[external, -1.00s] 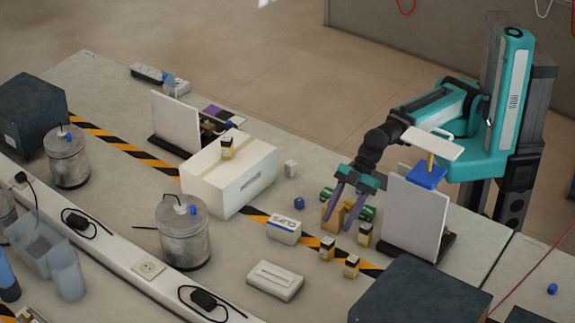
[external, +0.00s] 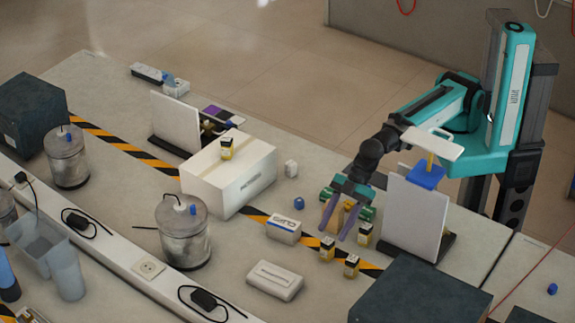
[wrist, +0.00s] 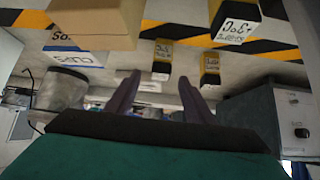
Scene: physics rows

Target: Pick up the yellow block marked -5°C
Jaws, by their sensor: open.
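Several yellow blocks with dark ends and white labels show. In the external view, one (external: 327,248) stands just in front of my gripper (external: 336,231), another (external: 352,266) is closer to the front, and one (external: 365,235) is at right. One more (external: 227,148) sits on the white carton. In the wrist view, my open gripper (wrist: 160,90) has its fingers toward a block (wrist: 163,56), apart from it. A second block (wrist: 210,70) is to its right and a third (wrist: 237,25) is at upper right. Labels appear upside down; I cannot confirm which reads -5°C.
A tan block (wrist: 95,18) is large at upper left in the wrist view. The white carton (external: 222,180), a white label box (external: 284,229), a pale flat case (external: 275,281), a grey upright panel (external: 414,218) and a dark box (external: 420,295) surround the blocks.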

